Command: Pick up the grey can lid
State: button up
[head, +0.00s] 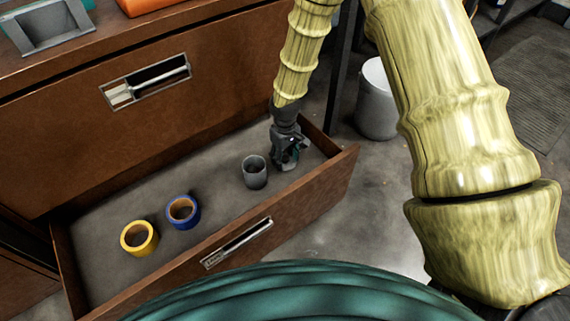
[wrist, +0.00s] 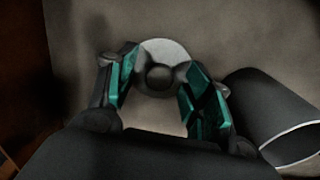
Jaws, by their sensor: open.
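The grey can lid (wrist: 163,50) is a round, light grey disc with a darker round knob in its middle. It lies on the drawer floor in the wrist view. My gripper (wrist: 158,68) is open, with one teal finger on each side of the knob. I cannot tell whether the fingers touch the lid. In the head view my gripper (head: 290,157) is low in the right part of the open drawer, and it hides most or all of the lid there.
A grey cup (head: 254,172) stands in the drawer just left of my gripper; a dark cylinder (wrist: 262,105) is close by in the wrist view. The wooden drawer front (head: 300,215) bounds the near side.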

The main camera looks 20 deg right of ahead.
jog(key=shift+r, duration=0.1)
jog(key=shift+c, duration=0.2)
jog(key=c, duration=1)
